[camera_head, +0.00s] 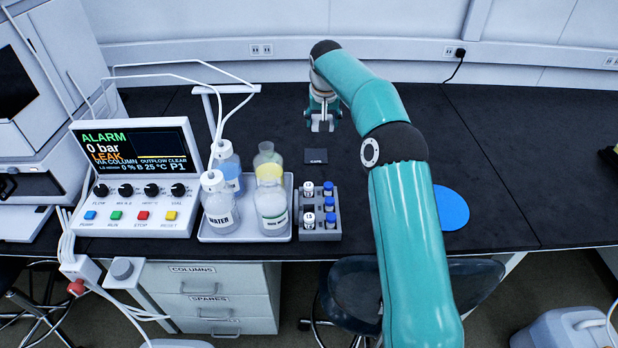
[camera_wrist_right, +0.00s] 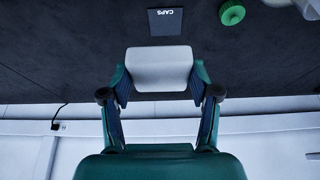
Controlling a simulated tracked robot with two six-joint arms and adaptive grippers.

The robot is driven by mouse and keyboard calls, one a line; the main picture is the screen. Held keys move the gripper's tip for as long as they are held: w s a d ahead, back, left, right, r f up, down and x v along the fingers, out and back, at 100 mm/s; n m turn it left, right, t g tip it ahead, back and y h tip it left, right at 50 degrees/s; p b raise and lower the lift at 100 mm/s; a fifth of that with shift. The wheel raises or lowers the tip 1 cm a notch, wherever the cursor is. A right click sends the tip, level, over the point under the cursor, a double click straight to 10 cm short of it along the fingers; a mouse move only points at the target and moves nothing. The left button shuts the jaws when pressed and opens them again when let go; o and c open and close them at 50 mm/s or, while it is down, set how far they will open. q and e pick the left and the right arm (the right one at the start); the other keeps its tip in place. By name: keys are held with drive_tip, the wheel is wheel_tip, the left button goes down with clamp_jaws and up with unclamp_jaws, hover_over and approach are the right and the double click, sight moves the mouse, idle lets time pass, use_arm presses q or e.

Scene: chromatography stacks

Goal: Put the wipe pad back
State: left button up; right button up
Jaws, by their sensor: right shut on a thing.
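My right gripper (camera_head: 322,122) reaches over the back of the black bench, behind the dark CAPS square. In the right wrist view, my right gripper (camera_wrist_right: 160,82) is shut on a white, rounded block, which looks like the wipe pad (camera_wrist_right: 159,66). The pad sits between both fingers, and dark bench shows around it. In the head view the pad is small and hard to tell from the fingers. Whether it touches the bench is unclear. My left gripper is in neither view.
The CAPS square (camera_head: 316,157) lies just in front of my gripper. A green cap (camera_wrist_right: 232,12) lies beside it. A white tray (camera_head: 245,236) of bottles and a grey vial rack (camera_head: 322,235) stand at the front. A blue disc (camera_head: 450,208) lies right of my arm.

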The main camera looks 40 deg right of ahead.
sight(317, 177)
drive_tip(key=shift+w+a, duration=0.3)
drive_tip(key=shift+w, duration=0.05)
drive_tip(key=shift+w+f, duration=0.1)
drive_tip(key=shift+f, duration=0.35)
wheel_tip(317, 177, down, 19)
drive_tip(key=shift+r+b, duration=0.2)
drive_tip(key=shift+b, duration=0.15)
drive_tip(key=shift+f+b, duration=0.35)
drive_tip(key=o, duration=1.2)
drive_tip(key=shift+r, duration=0.1)
